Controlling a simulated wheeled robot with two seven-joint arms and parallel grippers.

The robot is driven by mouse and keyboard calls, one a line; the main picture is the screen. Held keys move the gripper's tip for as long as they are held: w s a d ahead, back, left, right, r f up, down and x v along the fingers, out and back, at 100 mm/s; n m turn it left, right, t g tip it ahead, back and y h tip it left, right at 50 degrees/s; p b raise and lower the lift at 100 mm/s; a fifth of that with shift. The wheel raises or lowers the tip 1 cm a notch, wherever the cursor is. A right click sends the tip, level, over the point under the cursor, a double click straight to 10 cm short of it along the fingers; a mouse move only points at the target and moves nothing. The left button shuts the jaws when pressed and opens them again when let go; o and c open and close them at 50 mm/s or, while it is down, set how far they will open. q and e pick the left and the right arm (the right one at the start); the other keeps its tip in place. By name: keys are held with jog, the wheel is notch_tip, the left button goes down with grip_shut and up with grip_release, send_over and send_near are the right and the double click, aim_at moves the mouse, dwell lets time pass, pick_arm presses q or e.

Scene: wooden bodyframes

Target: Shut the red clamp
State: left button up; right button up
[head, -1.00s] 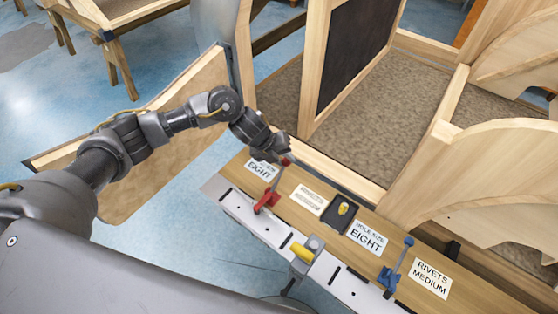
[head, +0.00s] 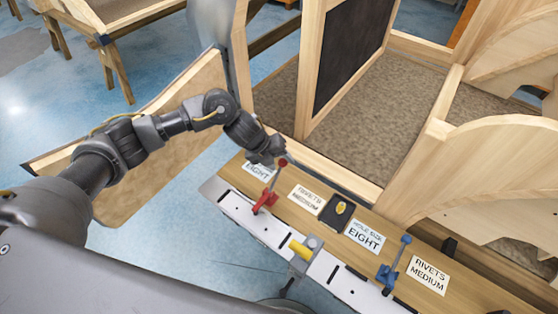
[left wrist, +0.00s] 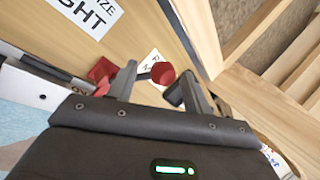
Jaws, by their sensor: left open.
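The red clamp (head: 265,201) sits on the pale metal strip along the near edge of the wooden ledge. Its handle stands raised and tilted, with a round red knob (head: 283,162) on top. My left gripper (head: 275,158) is open beside the knob, at the top of the handle. In the left wrist view the red knob (left wrist: 163,73) shows between the two spread fingers of the left gripper (left wrist: 155,88), and the red clamp base (left wrist: 102,72) shows partly behind the left finger. I cannot tell whether a finger touches the knob. My right gripper is not in view.
A blue clamp (head: 388,275) with a raised handle stands farther right on the ledge. A yellow-handled tool (head: 301,250) sits on the metal strip between them. Labels and a dark tray (head: 336,212) lie on the ledge. Wooden frame panels (head: 340,60) rise behind it.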

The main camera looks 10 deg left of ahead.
pick_arm(q)
jog(key=shift+r, duration=0.1)
jog(key=shift+a+r+p, duration=0.15)
jog(key=shift+r+p, duration=0.2)
jog(key=shift+p, duration=0.05)
jog(key=p+v, duration=0.7)
jog(key=v, duration=0.3)
jog(key=shift+s+p, duration=0.15)
jog(key=shift+p, duration=0.25)
jog(key=shift+f, duration=0.1)
